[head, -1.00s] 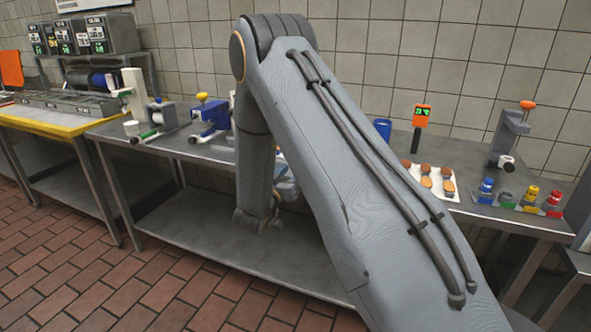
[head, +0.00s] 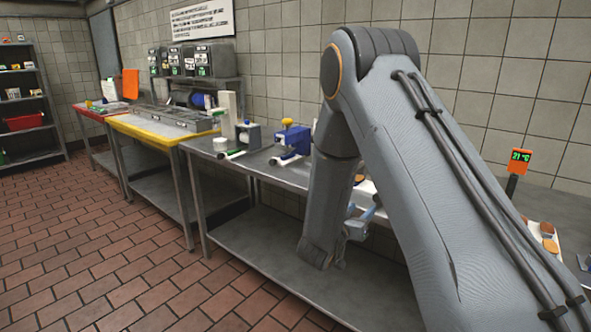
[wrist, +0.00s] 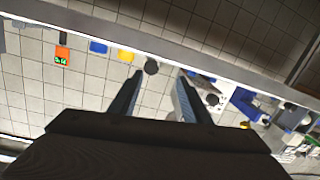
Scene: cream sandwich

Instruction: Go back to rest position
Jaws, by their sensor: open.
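My gripper (wrist: 160,76) is open in the wrist view, its two dark fingers apart with nothing held between them. In the head view my arm is folded over in front of the steel table (head: 245,172), its upper bend high and its forearm hanging down. The forearm hides part of the table, and the gripper's fingers cannot be made out clearly there.
A blue device (head: 293,139) and a grey-and-white device (head: 248,134) stand on the table. An orange display (head: 521,161) is at right. A yellow-edged table (head: 160,133) and dark shelves (head: 35,105) lie left. The brick floor (head: 110,240) is clear.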

